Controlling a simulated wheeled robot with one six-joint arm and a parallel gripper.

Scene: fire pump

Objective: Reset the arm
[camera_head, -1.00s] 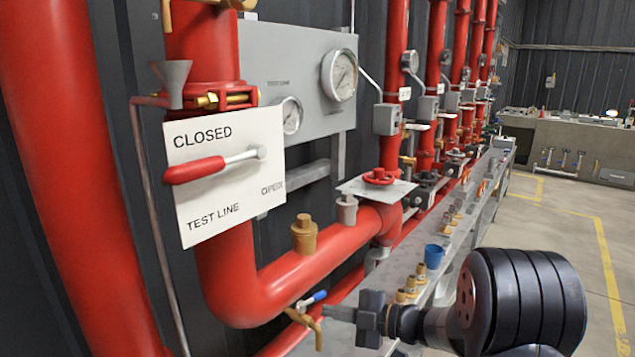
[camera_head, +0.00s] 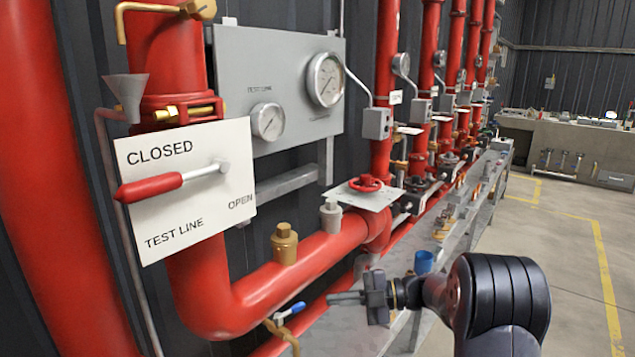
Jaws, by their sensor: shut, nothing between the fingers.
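My gripper (camera_head: 345,298) is at the lower middle of the head view, shut and empty, its fingers pointing left. It is in front of the red test line pipe (camera_head: 290,265) and just right of a small valve with a blue lever (camera_head: 292,312). No contact with either can be made out. My dark arm (camera_head: 500,300) extends from the lower right. The red lever (camera_head: 150,188) on the white "TEST LINE" plate (camera_head: 185,215) lies roughly level below the word CLOSED, well away from my gripper.
A grey metal bench (camera_head: 345,335) runs back along the pipes, with a blue cup (camera_head: 424,261) on it. A red handwheel (camera_head: 365,183) and pressure gauges (camera_head: 325,80) are behind. The floor (camera_head: 560,240) at the right is clear, with yellow lines.

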